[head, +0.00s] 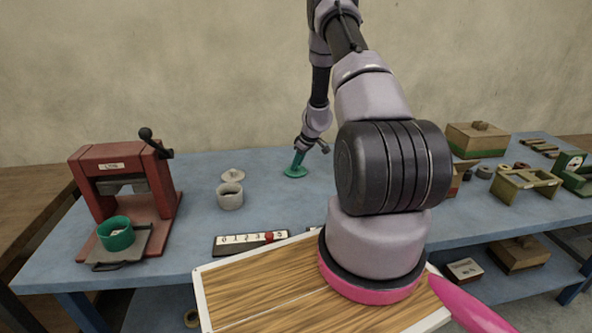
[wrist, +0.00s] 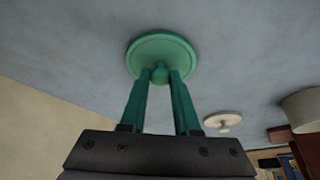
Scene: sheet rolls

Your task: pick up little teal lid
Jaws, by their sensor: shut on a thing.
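The little teal lid (head: 295,173) is a round disc with a small knob, at the middle of the blue table in the head view. It also shows in the wrist view (wrist: 163,45), at the top centre. My gripper (head: 299,158) reaches down to it from above. In the wrist view, the two green fingers of my gripper (wrist: 160,74) are shut on the lid's knob, one on each side. I cannot tell whether the lid touches the table or is just above it.
A pale pot (head: 230,197) stands left of the lid, with a pale lid (head: 233,174) just behind it. A red press (head: 122,185) with a green cup (head: 115,234) is at the left. A numbered strip (head: 250,242) lies near the front edge. Boxes and trays are at the right.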

